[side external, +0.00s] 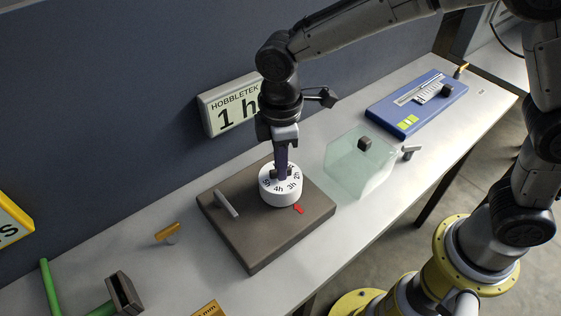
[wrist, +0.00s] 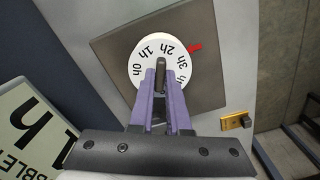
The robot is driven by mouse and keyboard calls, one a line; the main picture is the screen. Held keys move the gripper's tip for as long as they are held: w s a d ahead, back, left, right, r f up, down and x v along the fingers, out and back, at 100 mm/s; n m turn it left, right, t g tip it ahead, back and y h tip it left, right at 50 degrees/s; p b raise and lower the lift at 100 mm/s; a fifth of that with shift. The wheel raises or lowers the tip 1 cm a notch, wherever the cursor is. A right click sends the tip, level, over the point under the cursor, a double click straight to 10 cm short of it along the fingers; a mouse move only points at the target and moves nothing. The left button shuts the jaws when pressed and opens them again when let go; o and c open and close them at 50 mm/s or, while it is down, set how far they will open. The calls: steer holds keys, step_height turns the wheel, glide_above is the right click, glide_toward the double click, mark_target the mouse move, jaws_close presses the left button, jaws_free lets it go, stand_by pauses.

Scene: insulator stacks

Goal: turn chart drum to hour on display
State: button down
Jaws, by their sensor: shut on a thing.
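The white chart drum (side external: 281,196) stands on a brown base plate (side external: 240,241), with hour marks around it. In the wrist view the drum (wrist: 147,44) shows marks from 0h to about 4h. The red pointer (side external: 299,209) on the plate sits beside the 3h mark; it also shows in the wrist view (wrist: 195,47). The display (side external: 231,105) reads 1 h, partly hidden by my arm; its panel (wrist: 27,125) is cut off in the wrist view. My gripper (side external: 281,173) points down at the drum's top, its purple fingers (wrist: 160,78) shut on the drum's dark central grip.
A grey bar handle (side external: 227,203) is on the plate's left. A clear greenish box (side external: 350,172) with a dark knob and a blue slider panel (side external: 408,111) stand to the right.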

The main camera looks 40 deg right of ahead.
steer(key=shift+r+m, duration=0.1)
steer(key=shift+m, duration=0.3)
steer(key=c, duration=0.9)
jaws_free()
step_height(320, 180, up, 14)
steer(key=shift+f, duration=0.1)
